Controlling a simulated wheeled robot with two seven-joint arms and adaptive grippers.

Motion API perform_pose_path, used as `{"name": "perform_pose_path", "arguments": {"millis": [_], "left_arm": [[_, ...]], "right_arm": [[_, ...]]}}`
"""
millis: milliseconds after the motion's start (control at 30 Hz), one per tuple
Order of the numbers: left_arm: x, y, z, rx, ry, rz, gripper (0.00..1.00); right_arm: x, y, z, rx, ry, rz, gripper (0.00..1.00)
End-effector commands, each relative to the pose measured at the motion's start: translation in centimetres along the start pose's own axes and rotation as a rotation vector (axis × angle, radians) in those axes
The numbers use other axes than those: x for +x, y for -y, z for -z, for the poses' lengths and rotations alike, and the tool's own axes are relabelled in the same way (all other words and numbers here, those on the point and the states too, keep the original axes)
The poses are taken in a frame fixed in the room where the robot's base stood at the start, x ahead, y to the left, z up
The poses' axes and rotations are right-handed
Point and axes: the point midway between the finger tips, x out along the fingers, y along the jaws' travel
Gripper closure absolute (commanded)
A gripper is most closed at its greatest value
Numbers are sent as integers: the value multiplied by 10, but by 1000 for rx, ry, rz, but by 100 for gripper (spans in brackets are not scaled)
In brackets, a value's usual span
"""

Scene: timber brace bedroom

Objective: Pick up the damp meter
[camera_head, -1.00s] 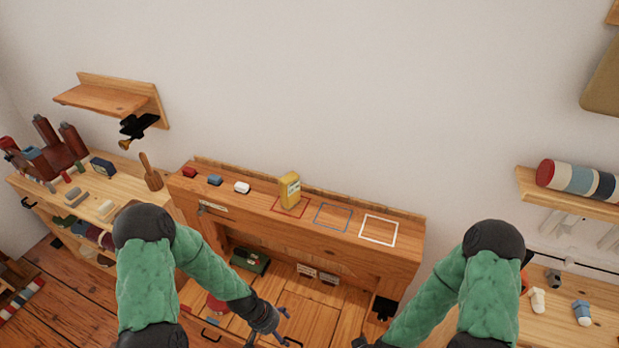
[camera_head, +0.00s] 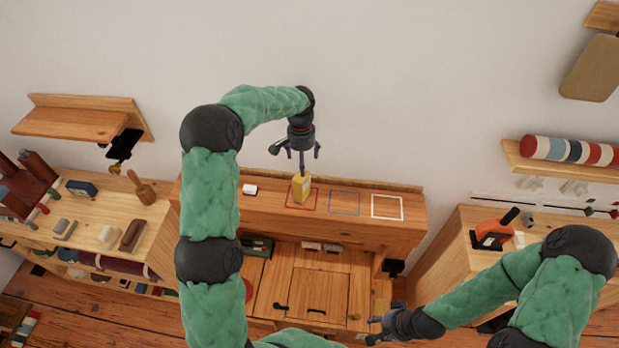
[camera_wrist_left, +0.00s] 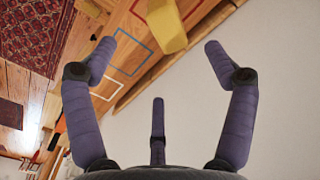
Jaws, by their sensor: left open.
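A yellow block-shaped device, which appears to be the damp meter (camera_head: 301,190), stands upright in the red outlined square on the wooden bench top. My left gripper (camera_head: 298,160) is just above it, pointing down, with its purple fingers spread and empty. One finger overlaps the top of the meter in the head view; I cannot tell whether they touch. In the left wrist view, the meter (camera_wrist_left: 166,25) is at the top edge, beyond the open fingers (camera_wrist_left: 160,65) and partly cut off. My right gripper (camera_head: 373,330) is low in front of the bench, fingers apart, holding nothing visible.
The blue outlined square (camera_head: 344,203) and white outlined square (camera_head: 387,207) to the right are empty. A white block (camera_head: 250,189) lies left of the meter. A wall stands close behind the bench. Side benches hold a wooden mallet (camera_head: 142,190) and an orange tool (camera_head: 494,232).

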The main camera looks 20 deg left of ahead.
Motion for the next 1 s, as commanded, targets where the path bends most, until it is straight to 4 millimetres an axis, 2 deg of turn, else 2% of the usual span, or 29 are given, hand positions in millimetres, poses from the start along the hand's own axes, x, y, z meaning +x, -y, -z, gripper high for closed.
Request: {"name": "perform_pose_path", "arguments": {"millis": [67,167,400,667,1000], "left_arm": [[-11,4,1,0,4,10,16],[-8,6,1,-1,8,14,16],[27,6,0,-2,8,13,16],[45,6,-1,-1,6,13,16],[87,4,-7,-1,7,12,16]], "right_arm": [[-4,1,0,1,-1,0,60],[-5,2,0,1,-1,0,60],[-8,3,-1,1,1,0,60],[-10,3,0,1,0,0,60],[-20,7,-1,1,0,0,60]]}}
